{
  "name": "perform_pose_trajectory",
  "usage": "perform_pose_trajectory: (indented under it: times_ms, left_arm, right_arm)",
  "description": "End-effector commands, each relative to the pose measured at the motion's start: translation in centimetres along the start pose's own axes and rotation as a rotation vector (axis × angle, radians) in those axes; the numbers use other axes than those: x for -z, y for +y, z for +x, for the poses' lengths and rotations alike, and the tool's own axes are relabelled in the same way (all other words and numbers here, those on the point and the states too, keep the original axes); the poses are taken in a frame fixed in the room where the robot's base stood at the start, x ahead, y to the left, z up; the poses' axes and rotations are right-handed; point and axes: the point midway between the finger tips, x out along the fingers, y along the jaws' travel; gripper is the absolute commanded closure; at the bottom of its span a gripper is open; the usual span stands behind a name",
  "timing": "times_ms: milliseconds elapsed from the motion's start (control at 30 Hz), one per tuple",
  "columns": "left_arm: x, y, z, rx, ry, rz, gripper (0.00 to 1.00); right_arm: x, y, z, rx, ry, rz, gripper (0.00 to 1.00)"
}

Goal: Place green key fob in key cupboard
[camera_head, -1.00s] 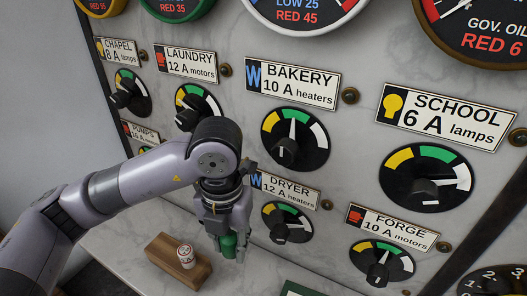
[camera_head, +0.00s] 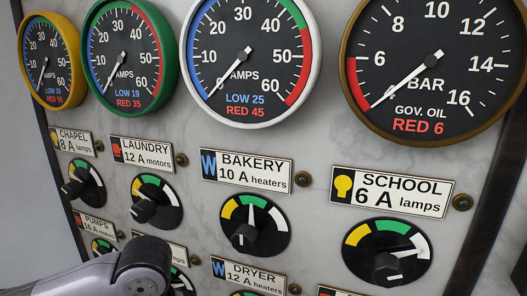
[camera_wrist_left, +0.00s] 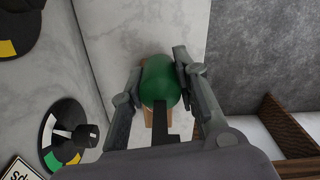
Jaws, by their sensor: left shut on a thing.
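In the left wrist view, my left gripper (camera_wrist_left: 158,66) is shut on the green key fob (camera_wrist_left: 160,86), a rounded green piece held between its two fingers. A dark strip lies across the lower part of the fob. In the head view only my left arm's elbow shows at the bottom left; the gripper and fob are below the frame. I cannot make out the key cupboard for certain in either view. My right gripper is in neither view.
A marble panel (camera_head: 310,215) carries round gauges, such as the white-rimmed amp gauge (camera_head: 250,57), and several knobs, including the bakery knob (camera_head: 245,236). In the left wrist view, brown wooden edges (camera_wrist_left: 282,122) stand at right, and a tan piece (camera_wrist_left: 148,118) shows behind the fob.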

Motion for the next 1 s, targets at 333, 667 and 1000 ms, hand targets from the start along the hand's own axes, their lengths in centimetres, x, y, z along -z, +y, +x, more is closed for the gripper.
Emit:
perform_pose_trajectory:
  times_ms: [333,667,1000]
  left_arm:
    - [1.7,-0.9,1.5,0.001,-0.001,0.72,1.0]
    - [2.8,-1.7,2.5,0.0,-0.005,1.278,1.0]
    - [3.0,-1.9,2.8,0.0,-0.008,1.427,1.0]
  right_arm:
    - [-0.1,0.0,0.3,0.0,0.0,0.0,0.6]
    - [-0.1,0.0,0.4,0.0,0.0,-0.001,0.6]
    - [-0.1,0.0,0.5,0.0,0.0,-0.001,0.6]
